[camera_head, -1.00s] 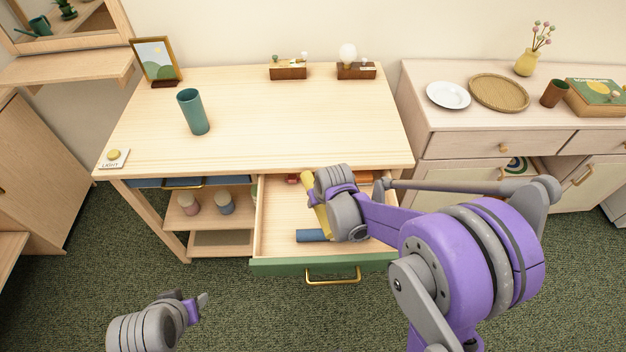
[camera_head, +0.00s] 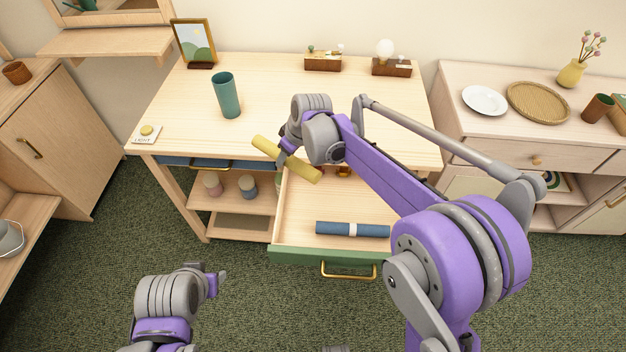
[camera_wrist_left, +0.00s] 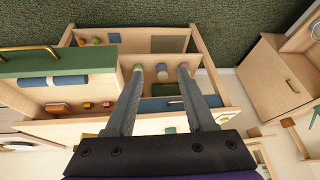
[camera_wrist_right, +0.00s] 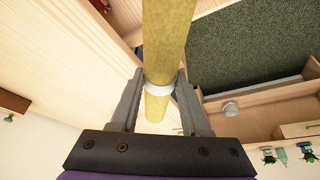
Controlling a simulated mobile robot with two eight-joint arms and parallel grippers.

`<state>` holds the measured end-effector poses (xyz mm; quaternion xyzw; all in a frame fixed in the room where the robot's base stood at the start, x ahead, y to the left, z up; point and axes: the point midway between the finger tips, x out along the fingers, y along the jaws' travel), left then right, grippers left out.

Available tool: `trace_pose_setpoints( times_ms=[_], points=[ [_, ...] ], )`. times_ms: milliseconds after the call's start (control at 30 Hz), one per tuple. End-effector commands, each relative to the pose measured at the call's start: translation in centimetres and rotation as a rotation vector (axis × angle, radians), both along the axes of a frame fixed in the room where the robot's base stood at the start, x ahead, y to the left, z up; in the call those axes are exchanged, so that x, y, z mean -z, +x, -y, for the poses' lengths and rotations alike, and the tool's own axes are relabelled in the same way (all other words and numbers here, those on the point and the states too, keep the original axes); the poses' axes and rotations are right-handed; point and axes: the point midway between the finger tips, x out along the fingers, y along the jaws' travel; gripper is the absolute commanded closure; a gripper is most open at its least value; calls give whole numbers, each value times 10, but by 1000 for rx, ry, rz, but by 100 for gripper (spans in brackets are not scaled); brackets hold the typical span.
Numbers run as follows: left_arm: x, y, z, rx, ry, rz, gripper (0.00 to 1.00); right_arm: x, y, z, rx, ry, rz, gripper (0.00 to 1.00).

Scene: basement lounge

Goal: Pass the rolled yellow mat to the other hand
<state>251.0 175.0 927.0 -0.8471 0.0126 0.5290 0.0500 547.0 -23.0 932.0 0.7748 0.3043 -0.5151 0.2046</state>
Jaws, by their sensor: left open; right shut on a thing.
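The rolled yellow mat (camera_head: 303,170) has a pale band round its middle and is tilted in the air above the open drawer. My right gripper (camera_head: 284,158) is shut on it near the band; the right wrist view also shows the mat (camera_wrist_right: 168,45) between the two fingers (camera_wrist_right: 160,92). My left gripper (camera_head: 219,277) is low at the front left, open and empty, well apart from the mat. Its spread fingers (camera_wrist_left: 160,80) show in the left wrist view with nothing between them.
The green-fronted drawer (camera_head: 300,256) stands open with a rolled blue mat (camera_head: 335,229) inside. A sideboard (camera_head: 470,125) stands right. Carpet is clear at the front left.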

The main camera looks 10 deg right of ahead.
Motion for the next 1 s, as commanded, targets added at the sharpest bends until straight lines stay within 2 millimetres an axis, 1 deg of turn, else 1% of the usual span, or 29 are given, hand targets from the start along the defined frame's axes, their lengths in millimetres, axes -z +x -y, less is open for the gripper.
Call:
trace_pose_setpoints(
  times_ms=[267,367,467,567,667,733,867,900,1000],
  points=[
    [1,53,22,354,355,-47,45,0,0,0,2,0,0,100],
    [1,76,37,481,503,-50,45,0,0,0,2,0,0,100],
    [1,98,56,600,654,-44,45,0,0,0,2,0,0,100],
    [0,118,81,707,808,-30,45,0,0,0,2,0,0,100],
    [-2,135,111,803,964,-6,45,0,0,0,2,0,0,100],
    [-4,145,135,861,1075,16,45,0,0,0,3,0,0,100],
    [-7,154,183,945,1275,69,45,0,0,0,3,0,0,100],
    [-9,155,197,962,1329,84,45,0,0,0,3,0,0,100],
    [-12,153,228,995,1453,124,45,0,0,0,3,0,0,100]
  ],
)
